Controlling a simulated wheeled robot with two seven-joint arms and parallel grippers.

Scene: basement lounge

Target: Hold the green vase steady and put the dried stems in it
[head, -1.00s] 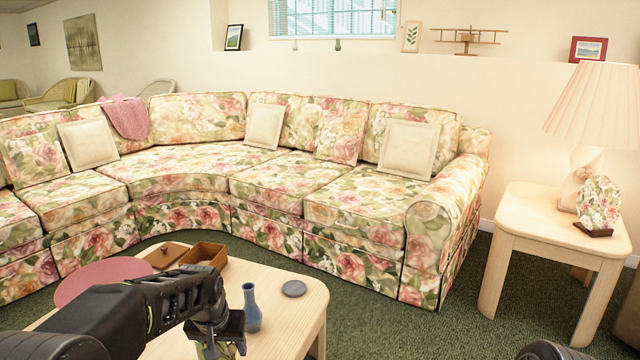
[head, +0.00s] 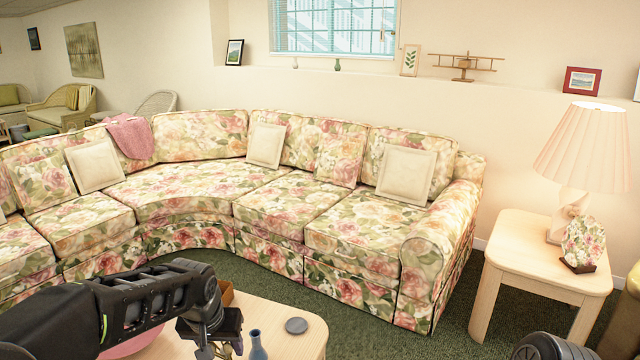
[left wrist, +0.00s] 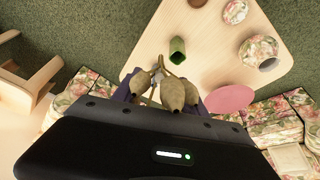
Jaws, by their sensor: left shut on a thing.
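My left gripper (head: 210,345) shows at the bottom of the head view, over the coffee table. In the left wrist view the left gripper (left wrist: 160,88) is shut on the dried stems (left wrist: 172,92), a small bunch with pale, bulbous seed pods. A bit of the stems (head: 226,350) also shows below the gripper in the head view. The green vase (left wrist: 177,50) stands on the table just beyond the pods in the left wrist view, apart from them. I cannot make it out in the head view. My right gripper is out of view.
A pink mat (left wrist: 230,98) and floral pieces (left wrist: 260,50) show in the wrist view. A floral sofa (head: 330,225) stands behind.

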